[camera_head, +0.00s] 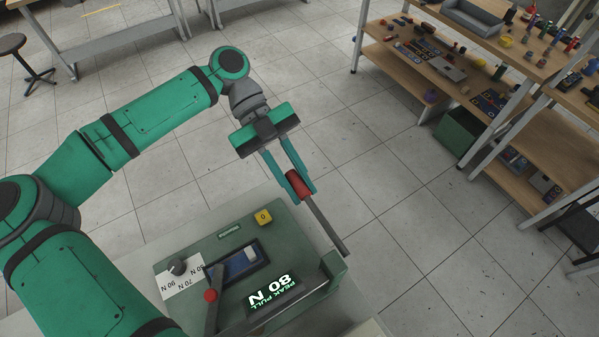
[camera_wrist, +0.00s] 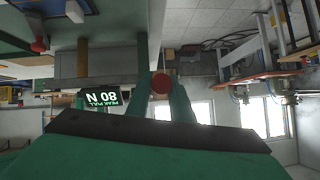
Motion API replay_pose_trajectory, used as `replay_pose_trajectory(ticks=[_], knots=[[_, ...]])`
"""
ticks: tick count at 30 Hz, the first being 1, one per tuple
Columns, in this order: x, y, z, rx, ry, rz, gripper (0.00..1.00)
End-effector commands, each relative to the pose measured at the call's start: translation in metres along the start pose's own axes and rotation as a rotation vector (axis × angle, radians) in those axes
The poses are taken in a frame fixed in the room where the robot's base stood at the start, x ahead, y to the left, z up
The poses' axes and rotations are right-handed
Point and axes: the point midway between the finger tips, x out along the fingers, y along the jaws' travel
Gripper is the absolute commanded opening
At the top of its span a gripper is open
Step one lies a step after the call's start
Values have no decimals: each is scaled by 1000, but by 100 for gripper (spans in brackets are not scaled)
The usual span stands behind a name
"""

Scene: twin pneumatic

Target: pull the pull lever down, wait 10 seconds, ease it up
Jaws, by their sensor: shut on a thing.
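My gripper (camera_head: 300,187) is shut on the red handle (camera_head: 297,183) of the pull lever (camera_head: 325,226), a grey bar at the right side of the green machine (camera_head: 200,252). The bar slants from the handle toward the lower right. In the wrist view the red handle end (camera_wrist: 161,84) sits between my two fingers. A lit display (camera_head: 272,292) on the machine reads "PEAK PULL 80 N". It also shows in the wrist view (camera_wrist: 103,98). The lever's pivot is not clearly visible.
Wooden shelves (camera_head: 440,65) stand at right, with clear floor between.

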Motion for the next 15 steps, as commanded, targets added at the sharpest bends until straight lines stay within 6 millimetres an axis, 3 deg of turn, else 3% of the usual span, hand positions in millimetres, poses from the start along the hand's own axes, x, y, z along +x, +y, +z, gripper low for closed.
replay_pose_trajectory(ticks=[15], knots=[[3, -1, 7, -6, 32, -12, 0]])
